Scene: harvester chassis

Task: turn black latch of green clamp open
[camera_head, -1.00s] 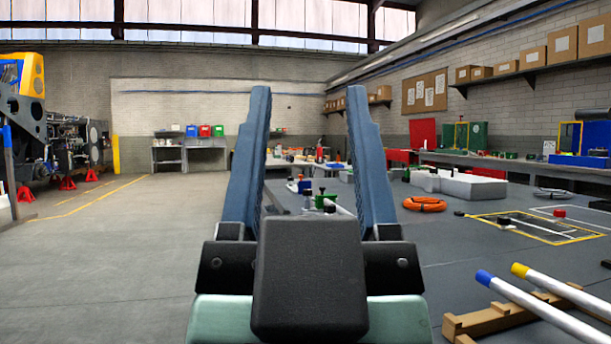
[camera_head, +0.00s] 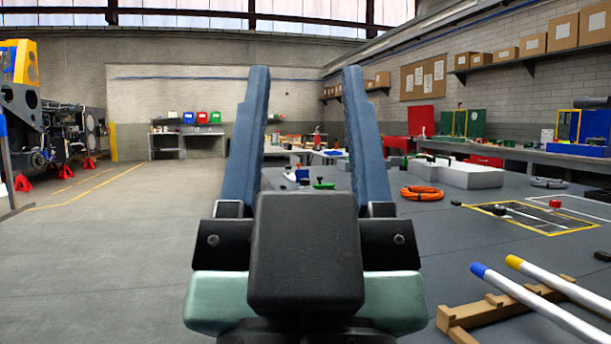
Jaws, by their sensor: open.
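My gripper (camera_head: 305,78) is open and empty, its two blue fingers pointing up and away in the picture. A small green part (camera_head: 323,184), which looks like the green clamp, shows low in the gap between the fingers, on the dark grey table beyond my gripper. A small black piece (camera_head: 305,185) shows just left of the green part; I cannot tell whether it is the latch or how it is turned. My gripper's dark block and fingers hide the table around the clamp. No contact between gripper and clamp is visible.
A blue and white item (camera_head: 299,174) stands just behind the clamp. An orange cable coil (camera_head: 421,193) lies right of the right finger. White poles with blue and yellow ends (camera_head: 535,300) rest on a wooden rack (camera_head: 470,318) at front right. Open floor (camera_head: 110,270) lies left.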

